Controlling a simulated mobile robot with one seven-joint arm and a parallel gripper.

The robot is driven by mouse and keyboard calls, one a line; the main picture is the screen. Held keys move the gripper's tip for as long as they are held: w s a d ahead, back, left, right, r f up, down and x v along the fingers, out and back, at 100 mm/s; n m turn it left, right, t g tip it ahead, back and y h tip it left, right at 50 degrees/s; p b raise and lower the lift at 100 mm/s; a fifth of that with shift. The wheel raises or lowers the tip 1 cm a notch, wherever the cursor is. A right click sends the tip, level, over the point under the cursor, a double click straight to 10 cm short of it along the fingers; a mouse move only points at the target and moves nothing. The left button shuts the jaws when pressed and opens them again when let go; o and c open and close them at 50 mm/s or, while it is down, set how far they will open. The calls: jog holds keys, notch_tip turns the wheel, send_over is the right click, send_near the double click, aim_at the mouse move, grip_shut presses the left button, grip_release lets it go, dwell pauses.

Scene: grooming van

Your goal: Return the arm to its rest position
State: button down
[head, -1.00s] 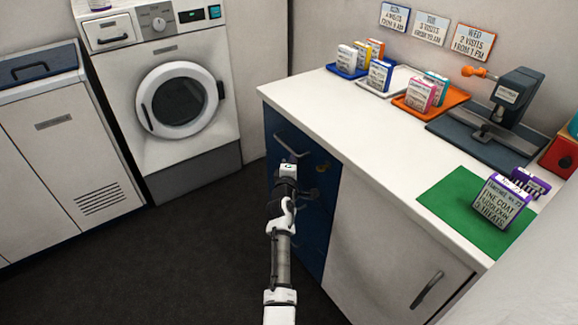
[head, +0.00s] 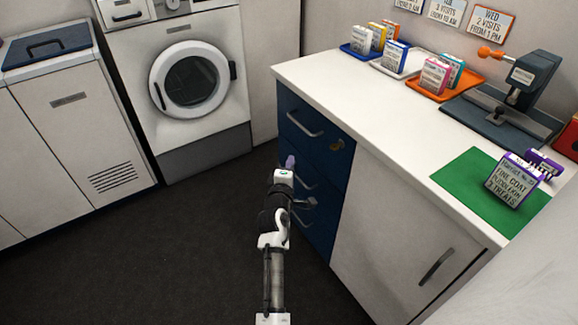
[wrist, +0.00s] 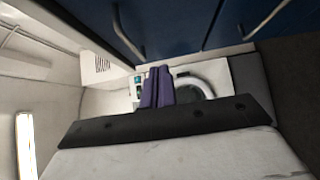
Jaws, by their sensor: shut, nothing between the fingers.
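My gripper (head: 290,161) is at the end of my arm, low in front of the blue drawers of the counter. Only a bit of its purple fingers shows past the white wrist in the head view. In the wrist view the purple fingers (wrist: 157,87) are together, with nothing between them. My arm reaches up from the bottom centre of the head view, over the dark floor.
The counter (head: 385,115) with blue drawers (head: 318,135) stands close on the right. It carries trays of boxes, a dark press (head: 515,95) and a green mat (head: 465,180) with purple boxes. A washer (head: 190,85) stands behind. The dark floor (head: 160,255) at left is clear.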

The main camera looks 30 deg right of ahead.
jog(key=shift+s+a, duration=0.2)
jog(key=shift+s, duration=0.05)
